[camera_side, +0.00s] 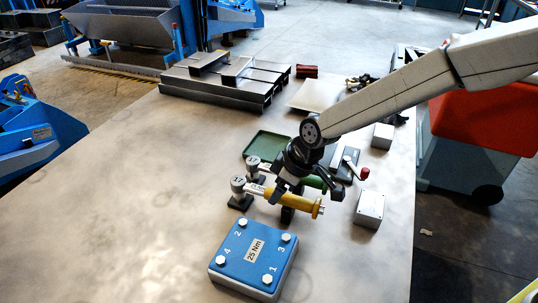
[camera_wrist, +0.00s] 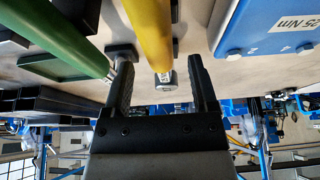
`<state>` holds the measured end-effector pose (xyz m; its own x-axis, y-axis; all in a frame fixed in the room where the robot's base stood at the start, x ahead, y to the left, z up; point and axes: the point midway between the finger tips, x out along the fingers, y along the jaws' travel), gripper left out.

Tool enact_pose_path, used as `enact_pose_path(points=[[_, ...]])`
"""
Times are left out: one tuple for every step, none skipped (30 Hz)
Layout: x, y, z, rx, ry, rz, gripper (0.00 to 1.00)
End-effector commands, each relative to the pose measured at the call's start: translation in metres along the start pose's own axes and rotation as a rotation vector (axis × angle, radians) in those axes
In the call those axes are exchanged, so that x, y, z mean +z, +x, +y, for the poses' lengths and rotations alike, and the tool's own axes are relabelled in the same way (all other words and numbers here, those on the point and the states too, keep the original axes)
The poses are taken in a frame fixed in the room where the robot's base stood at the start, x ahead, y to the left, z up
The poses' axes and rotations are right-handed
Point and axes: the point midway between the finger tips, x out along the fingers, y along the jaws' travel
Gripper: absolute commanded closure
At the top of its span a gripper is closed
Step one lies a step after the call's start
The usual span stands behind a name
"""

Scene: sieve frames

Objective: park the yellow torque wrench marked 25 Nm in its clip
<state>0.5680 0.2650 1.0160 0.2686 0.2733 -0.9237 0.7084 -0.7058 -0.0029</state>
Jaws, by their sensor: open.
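The yellow wrench (camera_side: 300,204) lies level over the table in the side view. Its grey head end, with a 17 on it, is at a small dark stand (camera_side: 240,202), and a dark support shows under its handle. No 25 Nm mark is readable on it. My gripper (camera_side: 284,190) is open just over the wrench. In the wrist view the yellow wrench (camera_wrist: 151,32) shows between the spread fingers of my gripper (camera_wrist: 161,82); I cannot tell whether they touch it. Which part is its clip I cannot tell.
A green wrench (camera_wrist: 60,35) lies beside the yellow one. A blue block (camera_side: 241,256) marked 25 Nm, with numbered bolts, stands in front. A green tray (camera_side: 262,145), a grey box (camera_side: 369,209) and a red-knobbed crank (camera_side: 362,173) are near. The table's left is clear.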

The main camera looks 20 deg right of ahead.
Motion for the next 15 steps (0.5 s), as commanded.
enact_pose_path(points=[[0.0, -0.007, 0.0, 0.001, 0.0, 0.002, 0.25], [-0.001, -0.011, 0.0, 0.001, -0.001, 0.002, 0.25], [-0.001, -0.015, 0.0, 0.001, -0.001, 0.002, 0.25], [0.0, -0.019, 0.0, 0.001, 0.0, 0.001, 0.25], [-0.001, -0.022, 0.0, 0.001, 0.0, 0.002, 0.25], [-0.001, -0.026, 0.0, 0.001, 0.0, 0.001, 0.25], [-0.001, -0.029, 0.0, 0.001, 0.001, 0.001, 0.25], [-0.001, -0.032, 0.0, 0.001, 0.001, 0.002, 0.25], [-0.001, -0.035, 0.0, 0.001, 0.001, 0.002, 0.25], [-0.001, -0.037, 0.0, 0.001, 0.001, 0.001, 0.25], [0.0, -0.038, 0.0, 0.001, 0.001, 0.0, 0.25], [0.0, -0.041, 0.0, 0.0, 0.001, 0.0, 0.25], [0.0, -0.042, 0.0, 0.0, 0.001, -0.001, 0.25], [0.0, -0.043, 0.0, 0.0, 0.001, -0.001, 0.25], [0.0, -0.044, 0.0, 0.0, 0.001, -0.001, 0.25]])
